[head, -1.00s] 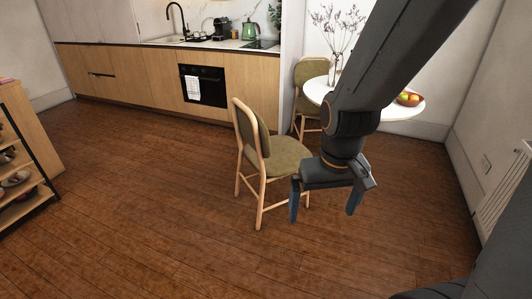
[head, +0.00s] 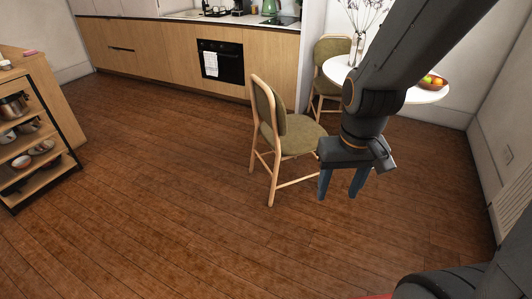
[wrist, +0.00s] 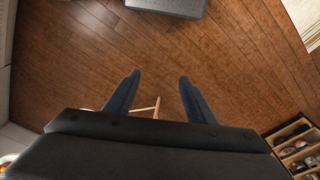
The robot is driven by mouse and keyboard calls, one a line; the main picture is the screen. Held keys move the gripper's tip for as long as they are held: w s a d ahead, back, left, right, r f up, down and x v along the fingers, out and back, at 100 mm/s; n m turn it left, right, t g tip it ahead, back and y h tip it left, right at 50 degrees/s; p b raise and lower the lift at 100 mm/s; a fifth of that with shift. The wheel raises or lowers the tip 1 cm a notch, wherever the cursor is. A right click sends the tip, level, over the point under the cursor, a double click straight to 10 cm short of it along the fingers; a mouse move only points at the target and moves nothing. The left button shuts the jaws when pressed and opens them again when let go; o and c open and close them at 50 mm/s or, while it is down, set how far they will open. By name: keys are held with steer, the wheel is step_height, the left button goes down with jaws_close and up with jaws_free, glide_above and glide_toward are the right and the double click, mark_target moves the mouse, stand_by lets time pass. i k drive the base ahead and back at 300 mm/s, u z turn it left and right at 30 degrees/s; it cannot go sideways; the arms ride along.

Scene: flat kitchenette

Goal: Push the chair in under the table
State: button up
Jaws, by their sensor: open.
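The chair (head: 266,103) with a green padded seat and back and a light wood frame stands upright on the floor, left of the table. The round white table (head: 430,95) is behind my arm, which hides part of it. A second green chair (head: 328,48) stands at the table's far side. My gripper (head: 341,196) is open and empty, fingers pointing down, in front and right of the near chair's seat in the head view. In the wrist view my gripper (wrist: 157,84) shows bare floor between its fingers, and a pale wooden chair part (wrist: 156,108) shows low between them.
A fruit bowl (head: 432,82) and a vase (head: 357,48) stand on the table. A wooden shelf unit (head: 62,112) with pots is at the left. Kitchen cabinets (head: 150,50) with an oven (head: 222,62) line the back. The floor in front is clear.

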mark_target(293, 135)
steer(key=z, duration=0.55)
steer(key=k, duration=1.2)
steer(key=z, duration=0.05)
steer(key=i, duration=0.45)
steer(key=u, duration=1.05)
steer(key=i, duration=1.45)
steer(key=z, duration=0.75)
steer(key=i, duration=0.7)
steer(key=z, duration=0.55)
